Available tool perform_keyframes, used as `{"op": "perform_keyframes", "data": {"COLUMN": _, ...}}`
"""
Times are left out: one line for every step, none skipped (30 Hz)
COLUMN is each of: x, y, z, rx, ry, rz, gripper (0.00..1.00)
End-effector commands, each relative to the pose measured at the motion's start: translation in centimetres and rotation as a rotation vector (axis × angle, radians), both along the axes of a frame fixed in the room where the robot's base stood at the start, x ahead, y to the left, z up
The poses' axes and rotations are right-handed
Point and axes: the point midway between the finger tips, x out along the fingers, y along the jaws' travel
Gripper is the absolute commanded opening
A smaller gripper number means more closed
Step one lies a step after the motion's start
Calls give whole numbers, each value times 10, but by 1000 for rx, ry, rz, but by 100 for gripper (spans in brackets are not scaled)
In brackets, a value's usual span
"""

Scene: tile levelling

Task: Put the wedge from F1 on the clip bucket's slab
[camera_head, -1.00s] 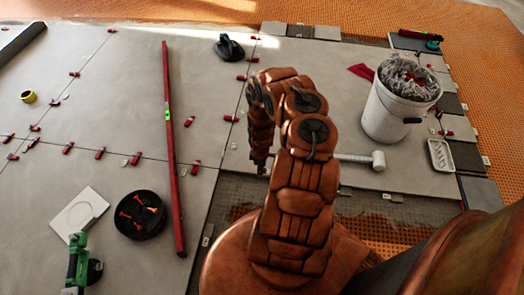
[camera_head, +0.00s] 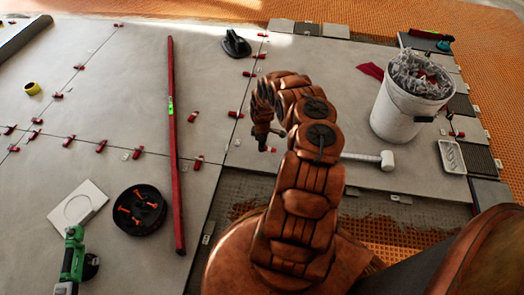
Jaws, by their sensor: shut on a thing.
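My gripper (camera_head: 266,146) hangs above the floor left of the mallet, near the joint between two large grey slabs. It is shut on a small red thing, seemingly a wedge (camera_head: 272,150), mostly hidden by the fingers and small in view. The white clip bucket (camera_head: 398,118), filled with clear clips and some red pieces, stands on the right-hand grey slab (camera_head: 325,115). My gripper is left of the bucket and apart from it. Several other red wedges lie along the slab joints, among them one (camera_head: 197,162) beside the long red level.
A white mallet (camera_head: 385,160) lies on the bucket's slab, with a red cloth (camera_head: 371,70) behind it. A long red level (camera_head: 174,140), a black suction cup (camera_head: 235,44), a black bowl (camera_head: 139,210) and a green grinder (camera_head: 73,258) are on the left. The slab's middle is clear.

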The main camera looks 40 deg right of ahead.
Motion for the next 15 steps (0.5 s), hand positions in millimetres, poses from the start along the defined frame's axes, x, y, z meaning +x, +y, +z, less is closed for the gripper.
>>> {"op": "perform_keyframes", "data": {"x": 1, "y": 0, "z": -9, "rx": 1, "ry": -1, "rz": -1, "gripper": 0}}
{"op": "perform_keyframes", "data": {"x": 0, "y": 0, "z": -14, "rx": 1, "ry": -1, "rz": -1, "gripper": 0}}
{"op": "perform_keyframes", "data": {"x": 0, "y": 1, "z": -21, "rx": 2, "ry": -1, "rz": -1, "gripper": 0}}
{"op": "perform_keyframes", "data": {"x": 0, "y": 1, "z": -25, "rx": 2, "ry": 0, "rz": 0, "gripper": 0}}
{"op": "perform_keyframes", "data": {"x": 0, "y": 1, "z": -30, "rx": 2, "ry": 0, "rz": 1, "gripper": 0}}
{"op": "perform_keyframes", "data": {"x": -1, "y": 2, "z": -35, "rx": 3, "ry": 1, "rz": 0, "gripper": 0}}
{"op": "perform_keyframes", "data": {"x": -1, "y": 2, "z": -37, "rx": 3, "ry": 1, "rz": 0, "gripper": 0}}
{"op": "perform_keyframes", "data": {"x": -1, "y": 2, "z": -38, "rx": 3, "ry": 1, "rz": -1, "gripper": 0}}
{"op": "perform_keyframes", "data": {"x": -1, "y": 1, "z": -38, "rx": 3, "ry": 1, "rz": -1, "gripper": 0}}
{"op": "perform_keyframes", "data": {"x": -1, "y": 1, "z": -38, "rx": 2, "ry": 0, "rz": -1, "gripper": 0}}
{"op": "perform_keyframes", "data": {"x": -1, "y": 1, "z": -37, "rx": 2, "ry": 1, "rz": 0, "gripper": 0}}
{"op": "perform_keyframes", "data": {"x": -1, "y": 1, "z": -36, "rx": 2, "ry": 1, "rz": -1, "gripper": 0}}
{"op": "perform_keyframes", "data": {"x": -1, "y": 1, "z": -36, "rx": 2, "ry": 1, "rz": -1, "gripper": 0}}
{"op": "perform_keyframes", "data": {"x": 0, "y": 1, "z": -36, "rx": 1, "ry": 1, "rz": 0, "gripper": 0}}
{"op": "perform_keyframes", "data": {"x": 0, "y": 1, "z": -36, "rx": 1, "ry": 1, "rz": 0, "gripper": 0}}
